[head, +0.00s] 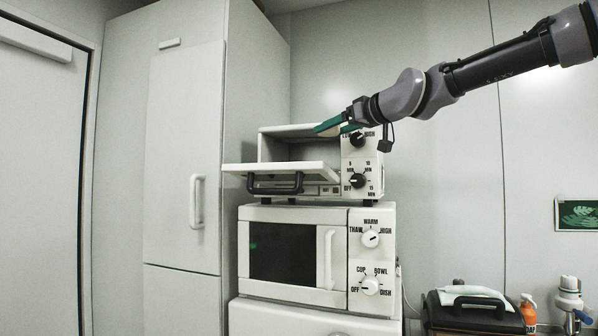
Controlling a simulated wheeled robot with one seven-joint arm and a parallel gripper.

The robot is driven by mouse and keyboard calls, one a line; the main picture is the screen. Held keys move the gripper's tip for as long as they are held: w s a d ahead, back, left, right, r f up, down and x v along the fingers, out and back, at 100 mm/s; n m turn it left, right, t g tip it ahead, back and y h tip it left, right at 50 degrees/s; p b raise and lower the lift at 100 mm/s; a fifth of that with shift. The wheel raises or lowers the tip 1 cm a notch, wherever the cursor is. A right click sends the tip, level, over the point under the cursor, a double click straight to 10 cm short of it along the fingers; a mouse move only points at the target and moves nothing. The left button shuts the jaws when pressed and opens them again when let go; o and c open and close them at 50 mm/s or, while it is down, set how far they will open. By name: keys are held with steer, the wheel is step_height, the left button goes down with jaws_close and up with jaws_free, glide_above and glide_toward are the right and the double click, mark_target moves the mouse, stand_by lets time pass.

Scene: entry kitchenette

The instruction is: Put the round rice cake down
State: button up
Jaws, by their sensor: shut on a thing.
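My gripper (330,127), with teal fingers, reaches in from the upper right. It is in front of the upper right part of the open toaster oven (363,162), above its lowered door (283,168). The fingers point left and slightly down. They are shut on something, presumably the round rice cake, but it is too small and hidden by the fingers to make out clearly. I see no rice cake resting on the oven door or elsewhere.
The toaster oven stands on a closed white microwave (333,268), itself on a white appliance (300,321). A tall grey cabinet (165,130) stands left. A black case (473,312), an orange bottle (528,311) and a white-topped device (570,296) stand at lower right.

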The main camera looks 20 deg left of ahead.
steer(key=shift+w+a+f, duration=1)
steer(key=shift+w+a, duration=0.1)
steer(key=shift+a, duration=0.55)
steer(key=shift+w+a+f, duration=1)
steer(key=shift+w+a, duration=0.15)
steer(key=shift+a, duration=0.45)
steer(key=shift+w+a+f, duration=1)
steer(key=shift+w+a, duration=0.1)
steer(key=shift+a, duration=0.55)
steer(key=shift+w+a+f, duration=0.6)
steer(key=shift+a+f, duration=0.2)
steer(key=shift+f, duration=0.15)
steer(key=shift+f, duration=0.1)
steer(key=o, duration=1.3)
steer(key=shift+o, duration=0.2)
